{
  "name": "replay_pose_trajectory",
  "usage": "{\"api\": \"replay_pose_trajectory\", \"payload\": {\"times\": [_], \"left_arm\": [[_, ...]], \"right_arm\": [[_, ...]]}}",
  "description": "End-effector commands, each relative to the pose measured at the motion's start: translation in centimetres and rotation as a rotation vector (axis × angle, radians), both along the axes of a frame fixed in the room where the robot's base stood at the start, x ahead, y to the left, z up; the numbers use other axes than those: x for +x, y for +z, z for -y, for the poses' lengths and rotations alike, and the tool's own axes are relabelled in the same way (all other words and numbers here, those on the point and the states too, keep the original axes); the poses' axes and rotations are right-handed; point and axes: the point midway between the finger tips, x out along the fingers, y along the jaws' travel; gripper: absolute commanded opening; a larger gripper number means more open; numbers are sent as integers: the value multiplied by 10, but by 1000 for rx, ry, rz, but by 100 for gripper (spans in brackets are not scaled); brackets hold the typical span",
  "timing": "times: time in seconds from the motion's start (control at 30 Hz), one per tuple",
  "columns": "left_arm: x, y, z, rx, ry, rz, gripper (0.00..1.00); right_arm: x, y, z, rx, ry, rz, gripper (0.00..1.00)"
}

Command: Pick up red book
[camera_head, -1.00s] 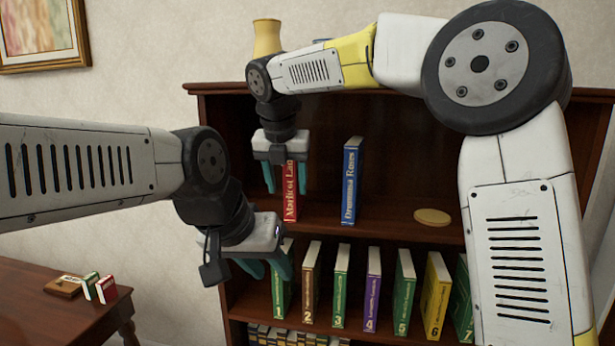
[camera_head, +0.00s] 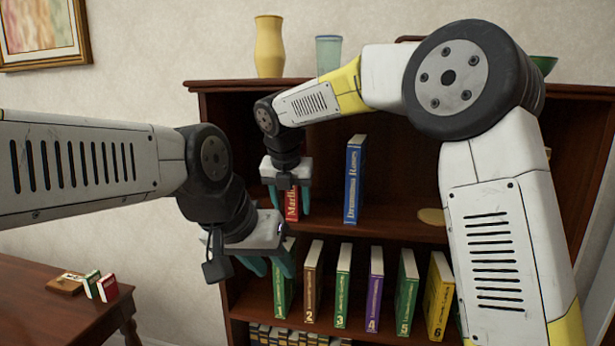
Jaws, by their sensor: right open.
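The red book (camera_head: 292,208) stands upright on the upper shelf of the dark wooden bookcase. Its upper part is hidden behind my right gripper (camera_head: 290,204). My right gripper is open and points down, with its teal fingers on either side of the book's spine as seen from here. I cannot tell how deep the fingers reach around it. My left gripper (camera_head: 270,266) is lower and nearer, in front of the lower shelf. Its teal fingers show partly, and I cannot tell how far apart they are. A small red book (camera_head: 107,288) also stands on the side table at left.
A blue book (camera_head: 354,180) stands right of the red one, with a round tan disc (camera_head: 431,216) beyond it. Several numbered books (camera_head: 343,285) fill the lower shelf. Vases (camera_head: 269,48) stand on the bookcase top (camera_head: 215,84). The side table (camera_head: 45,310) is at lower left.

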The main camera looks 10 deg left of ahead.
Motion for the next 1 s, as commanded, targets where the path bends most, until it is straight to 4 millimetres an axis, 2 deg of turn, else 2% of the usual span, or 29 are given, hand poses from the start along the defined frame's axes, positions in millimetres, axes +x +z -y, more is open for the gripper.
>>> {"api": "replay_pose_trajectory", "payload": {"times": [0.83, 0.87, 1.0], "left_arm": [[0, 0, 0, 0, 0, 0, 36], [0, 0, 0, 0, 0, 0, 36], [0, 0, 0, 0, 0, 0, 36]], "right_arm": [[0, -4, 0, 1, 0, 1, 55], [0, -4, 0, 1, 0, 1, 51], [0, -4, 0, 1, 0, 0, 23]]}}
